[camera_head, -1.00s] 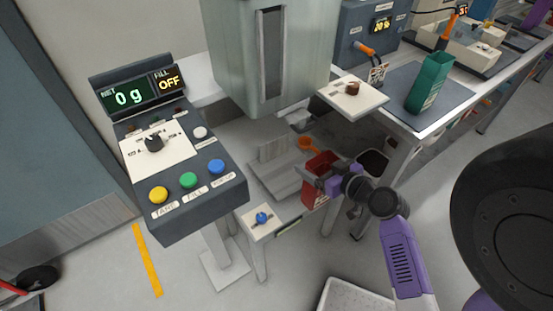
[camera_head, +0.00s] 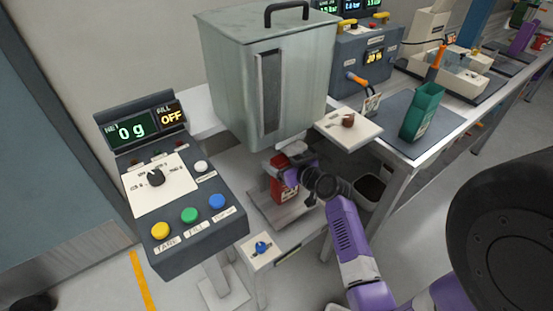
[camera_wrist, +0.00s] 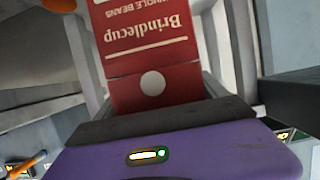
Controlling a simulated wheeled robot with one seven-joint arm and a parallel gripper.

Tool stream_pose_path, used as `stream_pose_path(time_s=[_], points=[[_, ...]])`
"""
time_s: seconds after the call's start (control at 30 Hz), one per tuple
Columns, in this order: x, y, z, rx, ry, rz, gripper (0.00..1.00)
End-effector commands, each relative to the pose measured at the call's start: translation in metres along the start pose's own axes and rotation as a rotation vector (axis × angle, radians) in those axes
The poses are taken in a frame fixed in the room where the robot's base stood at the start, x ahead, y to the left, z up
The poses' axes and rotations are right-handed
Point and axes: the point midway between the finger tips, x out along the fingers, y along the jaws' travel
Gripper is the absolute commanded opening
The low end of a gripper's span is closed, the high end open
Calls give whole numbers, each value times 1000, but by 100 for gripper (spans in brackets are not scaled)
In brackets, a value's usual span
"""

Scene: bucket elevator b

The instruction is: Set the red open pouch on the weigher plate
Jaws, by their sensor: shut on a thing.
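In the wrist view the red pouch (camera_wrist: 150,55) fills the space ahead of my gripper (camera_wrist: 155,105), with "Brindlecup" printed upside down and a white round spot. My gripper is shut on it. Its open top is hidden in both views.
The grey hopper (camera_head: 275,85) hangs just above the pouch. The control panel (camera_head: 180,195) reads 0 g, with fill OFF. A small shelf (camera_head: 365,137) juts out at the right. A green pouch (camera_head: 421,112) stands on the bench. A blue knob (camera_head: 261,247) sits in front of the plate.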

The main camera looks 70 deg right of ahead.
Motion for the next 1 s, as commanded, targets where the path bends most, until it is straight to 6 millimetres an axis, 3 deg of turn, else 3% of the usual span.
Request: stream_pose_path(time_s=[0.13, 0.23, 0.67, 0.7, 0.8, 1.0], points=[[24, 0, -11, 0, 1, 0, 59], [27, 1, 3, 2, -2, 2, 59], [29, 0, 9, 0, 1, 1, 59], [29, 0, 9, 0, 1, 1, 84], [28, 0, 8, 0, 0, 1, 100], [28, 0, 8, 0, 0, 1, 100]])
